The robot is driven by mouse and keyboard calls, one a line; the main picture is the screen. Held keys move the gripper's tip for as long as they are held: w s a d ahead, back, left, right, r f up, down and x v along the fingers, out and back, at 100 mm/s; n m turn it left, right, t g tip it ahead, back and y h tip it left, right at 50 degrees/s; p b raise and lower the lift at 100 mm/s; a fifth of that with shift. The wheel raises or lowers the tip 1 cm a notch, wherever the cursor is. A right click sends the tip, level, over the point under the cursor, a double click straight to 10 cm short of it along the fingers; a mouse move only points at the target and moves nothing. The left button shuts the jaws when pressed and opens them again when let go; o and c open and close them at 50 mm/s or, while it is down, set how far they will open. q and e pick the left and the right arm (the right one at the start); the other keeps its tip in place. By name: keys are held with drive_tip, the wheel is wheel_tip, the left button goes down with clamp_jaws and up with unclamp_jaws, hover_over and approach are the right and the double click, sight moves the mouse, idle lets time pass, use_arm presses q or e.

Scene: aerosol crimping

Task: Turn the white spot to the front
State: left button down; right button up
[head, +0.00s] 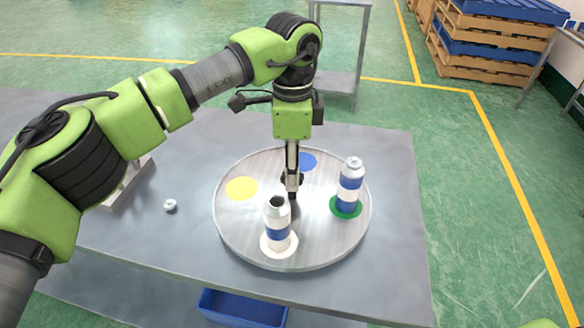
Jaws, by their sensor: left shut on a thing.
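A round grey turntable (330,245) lies on the table. The white spot (265,250) is at its near side, left of the middle, under a white and blue can (278,233) with a dark open top. The green spot (334,211) is at the right, under a second blue and white can (349,186) with a fitted top. The yellow spot (241,188) at the left and the blue spot (307,161) at the back are bare. My left gripper (292,196) points down at the turntable's middle, shut on a dark centre knob (295,210), partly hidden by the gripper.
A small silvery part (170,205) lies on the grey table (385,160) left of the turntable. A metal fixture (130,185) is partly hidden behind my left arm. A blue bin (243,308) sits below the near edge. The table's right side is clear.

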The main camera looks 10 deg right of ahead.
use_arm(q)
drive_tip(key=c, duration=1.5)
unclamp_jaws()
drive_tip(key=shift+r, duration=0.1)
wheel_tip(320, 180, up, 12)
use_arm(e)
drive_tip(key=shift+d, duration=0.35)
